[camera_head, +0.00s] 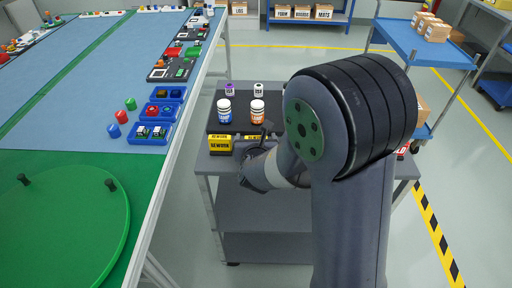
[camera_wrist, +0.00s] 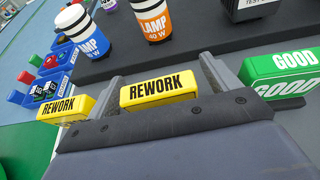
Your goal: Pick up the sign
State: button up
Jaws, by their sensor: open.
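Several block signs stand on the front edge of a grey cart (camera_head: 205,165). In the wrist view a yellow REWORK sign (camera_wrist: 158,92) lies between the fingers of my gripper (camera_wrist: 160,72). The gripper is open, one finger on each side, and contact with the sign cannot be told. Another yellow REWORK sign (camera_wrist: 65,108) is left of the left finger. A green GOOD sign (camera_wrist: 285,65) is right of the right finger. In the head view yellow REWORK lettering (camera_head: 220,146) shows left of my gripper (camera_head: 258,138); my arm hides much of the cart front.
A blue-labelled lamp bottle (camera_head: 224,110) and an orange-labelled one (camera_head: 257,111) stand close behind the signs on a black surface. Left is the blue and green line table, with blue trays (camera_head: 150,132) and a green turntable (camera_head: 60,235). A blue cart (camera_head: 410,40) stands back right.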

jog(key=c, duration=1.1)
